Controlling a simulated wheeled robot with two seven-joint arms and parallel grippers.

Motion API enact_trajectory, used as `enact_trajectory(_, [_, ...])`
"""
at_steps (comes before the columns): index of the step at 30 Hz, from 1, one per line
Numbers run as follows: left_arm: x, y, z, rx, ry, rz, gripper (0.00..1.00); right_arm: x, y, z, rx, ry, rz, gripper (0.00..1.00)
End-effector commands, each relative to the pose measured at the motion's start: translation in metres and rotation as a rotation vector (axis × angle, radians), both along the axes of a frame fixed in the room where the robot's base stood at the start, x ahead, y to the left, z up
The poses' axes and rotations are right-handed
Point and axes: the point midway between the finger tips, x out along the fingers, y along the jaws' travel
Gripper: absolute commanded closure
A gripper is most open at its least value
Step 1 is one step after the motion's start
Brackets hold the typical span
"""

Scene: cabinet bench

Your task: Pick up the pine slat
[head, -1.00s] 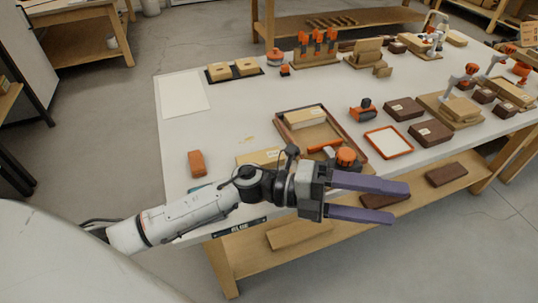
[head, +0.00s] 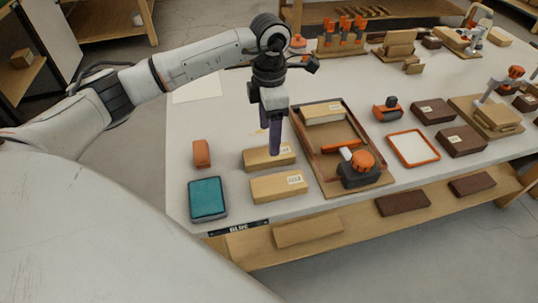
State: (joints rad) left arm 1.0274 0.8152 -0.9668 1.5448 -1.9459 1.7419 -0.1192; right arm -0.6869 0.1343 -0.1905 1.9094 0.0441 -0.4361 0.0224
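Three pale, pine-coloured slats with white labels show in the head view. One slat (head: 262,157) lies on the table left of the tray, a second slat (head: 278,188) lies just in front of it, and a third slat (head: 323,114) lies in the tray's back part. I cannot tell which one the task means. My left gripper (head: 274,153) points straight down at the rear loose slat, its purple fingertips over or beside it. The fingers line up in this view, so their gap and any contact are hidden. My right gripper is not in view.
The brown tray (head: 381,181) also holds an orange-and-black tool (head: 360,170). An orange block (head: 202,153) and a teal box (head: 208,198) lie to the left. An orange-framed white panel (head: 413,148) and dark brown boxes (head: 433,111) lie to the right.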

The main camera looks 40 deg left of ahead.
Motion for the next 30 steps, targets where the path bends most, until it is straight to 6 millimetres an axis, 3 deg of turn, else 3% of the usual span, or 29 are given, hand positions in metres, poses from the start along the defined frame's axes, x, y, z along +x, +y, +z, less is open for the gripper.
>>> enact_trajectory(5, [-0.002,-0.004,-0.014,-0.003,0.003,-0.003,0.35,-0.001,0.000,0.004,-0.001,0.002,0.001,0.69])
enact_trajectory(12, [-0.002,-0.009,-0.049,-0.004,0.002,-0.002,0.35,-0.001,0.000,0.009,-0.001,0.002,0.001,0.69])
enact_trajectory(21, [-0.002,-0.009,-0.056,-0.003,-0.001,-0.002,0.35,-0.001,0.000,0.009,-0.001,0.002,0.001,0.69])
enact_trajectory(23, [-0.002,-0.009,-0.056,-0.003,-0.001,-0.002,0.42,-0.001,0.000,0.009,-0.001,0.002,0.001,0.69])
enact_trajectory(30, [-0.002,-0.009,-0.056,-0.004,-0.002,-0.002,0.81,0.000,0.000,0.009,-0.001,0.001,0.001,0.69])
